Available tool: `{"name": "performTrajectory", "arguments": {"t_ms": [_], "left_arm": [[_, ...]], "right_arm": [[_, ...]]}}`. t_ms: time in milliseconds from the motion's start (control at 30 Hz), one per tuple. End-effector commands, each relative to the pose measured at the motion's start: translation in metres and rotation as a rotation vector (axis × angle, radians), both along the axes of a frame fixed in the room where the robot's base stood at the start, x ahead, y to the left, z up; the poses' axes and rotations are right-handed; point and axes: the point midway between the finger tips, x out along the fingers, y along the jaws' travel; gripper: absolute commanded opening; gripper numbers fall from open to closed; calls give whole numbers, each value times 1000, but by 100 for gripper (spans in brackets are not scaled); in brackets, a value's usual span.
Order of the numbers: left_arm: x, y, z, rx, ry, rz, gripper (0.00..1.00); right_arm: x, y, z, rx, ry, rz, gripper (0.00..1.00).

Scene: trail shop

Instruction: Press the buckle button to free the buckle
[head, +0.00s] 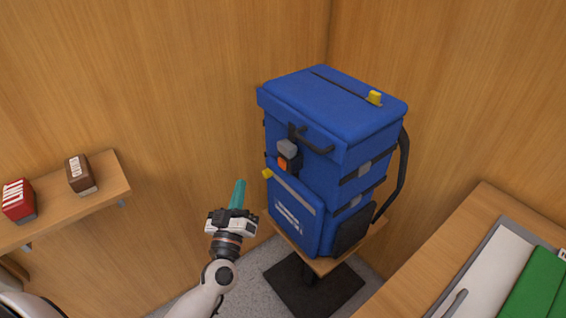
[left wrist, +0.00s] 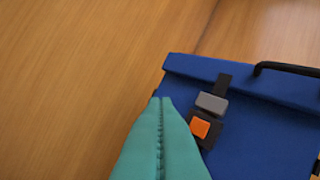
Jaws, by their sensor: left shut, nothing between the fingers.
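The buckle (head: 287,150) sits on the front of a blue backpack (head: 325,106). It has a grey upper part and an orange button (head: 282,163) below on a black base. In the left wrist view the grey buckle part (left wrist: 211,103) and the orange button (left wrist: 200,128) show to the right of the fingertips. My left gripper (head: 239,184) has teal fingers, shut and empty, pointing up. It is in front of the backpack, to the left of the buckle and lower in the picture, apart from it. In the left wrist view the closed fingers (left wrist: 161,100) overlap the backpack's left edge. My right gripper is not in view.
The backpack stands on a small wooden stand (head: 322,265) with a dark base (head: 295,290). A wall shelf (head: 107,190) with a red box (head: 18,200) and a brown box (head: 80,174) is at left. A wooden counter (head: 440,270) with a tray stands at right.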

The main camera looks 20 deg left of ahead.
Motion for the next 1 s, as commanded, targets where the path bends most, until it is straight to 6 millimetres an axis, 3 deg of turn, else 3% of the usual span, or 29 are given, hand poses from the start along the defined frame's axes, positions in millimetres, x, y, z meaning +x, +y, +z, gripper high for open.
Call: {"name": "performTrajectory", "arguments": {"t_ms": [267, 700, 1000], "left_arm": [[9, -5, -1, -1, -1, -1, 0], [60, -35, 0, -2, 1, -1, 0], [76, -45, 0, -1, 2, -1, 0]], "right_arm": [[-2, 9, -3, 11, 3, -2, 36], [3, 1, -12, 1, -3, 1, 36], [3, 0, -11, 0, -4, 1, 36]]}}
